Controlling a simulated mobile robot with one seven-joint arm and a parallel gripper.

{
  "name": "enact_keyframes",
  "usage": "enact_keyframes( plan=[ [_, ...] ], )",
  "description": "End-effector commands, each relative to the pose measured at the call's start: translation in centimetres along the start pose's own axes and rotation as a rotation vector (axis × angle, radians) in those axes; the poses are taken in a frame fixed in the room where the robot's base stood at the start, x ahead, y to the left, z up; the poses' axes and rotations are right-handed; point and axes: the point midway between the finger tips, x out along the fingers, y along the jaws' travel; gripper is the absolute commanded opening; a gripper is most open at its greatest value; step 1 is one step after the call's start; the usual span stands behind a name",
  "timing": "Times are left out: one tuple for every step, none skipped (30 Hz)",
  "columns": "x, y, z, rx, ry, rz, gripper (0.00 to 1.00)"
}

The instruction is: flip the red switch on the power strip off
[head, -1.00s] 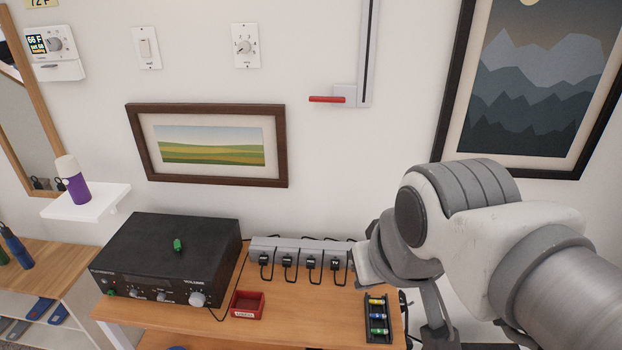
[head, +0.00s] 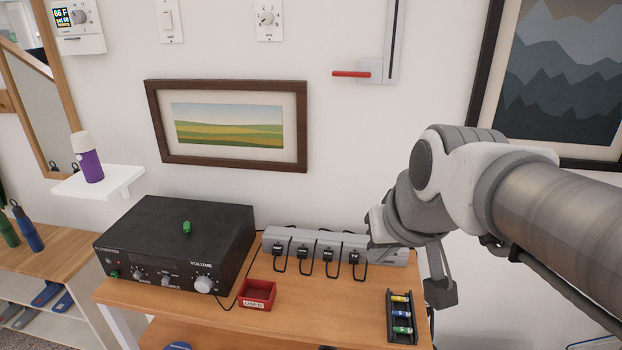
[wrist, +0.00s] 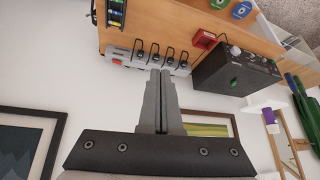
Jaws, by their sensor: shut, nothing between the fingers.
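The grey power strip (head: 290,238) lies along the back of the wooden desk against the wall, with several black plugs in it. Its right end is partly behind my arm in the head view. The wrist view shows the strip (wrist: 128,54) upside down, with the red switch (wrist: 117,62) at its left end. The red switch is hidden in the head view. My gripper (wrist: 160,72) is shut and empty. Its fingertips point toward the strip's plugs, to the right of the switch in the wrist view, and look apart from the strip.
A black amplifier (head: 170,245) stands left of the strip. A red tray (head: 257,293) and a black battery holder (head: 389,318) sit at the desk's front. A framed landscape (head: 232,166) and a red-handled lever (head: 351,74) are on the wall above.

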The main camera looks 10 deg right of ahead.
Motion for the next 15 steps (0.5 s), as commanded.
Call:
enact_keyframes(
  plan=[
    [3.0, 0.4, 0.7, 0.008, 0.003, 0.0, 0.0],
    [3.9, 0.5, 0.6, 0.013, 0.007, -0.001, 0.0],
    [5.1, 0.7, 0.5, 0.018, 0.012, -0.002, 0.0],
    [6.0, 0.9, 0.4, 0.021, 0.016, -0.003, 0.0],
    [6.9, 1.1, 0.3, 0.025, 0.019, -0.003, 0.0],
    [8.2, 1.3, 0.1, 0.031, 0.025, -0.004, 0.0],
    [9.2, 1.6, 0.0, 0.037, 0.031, -0.004, 0.0],
    [10.2, 1.8, -0.2, 0.042, 0.034, -0.005, 0.0],
    [11.6, 2.2, -0.6, 0.049, 0.042, -0.005, 0.0],
    [12.8, 2.6, -1.1, 0.058, 0.051, -0.004, 0.0],
    [14.2, 3.1, -1.8, 0.067, 0.058, -0.004, 0.0],
    [15.6, 3.9, -3.2, 0.081, 0.073, -0.003, 0.0],
    [16.2, 4.5, -4.4, 0.09, 0.085, -0.001, 0.0],
    [16.9, 5.2, -5.5, 0.101, 0.098, 0.0, 0.0],
    [18.0, 6.1, -6.9, 0.115, 0.113, 0.003, 0.0]
  ],
)
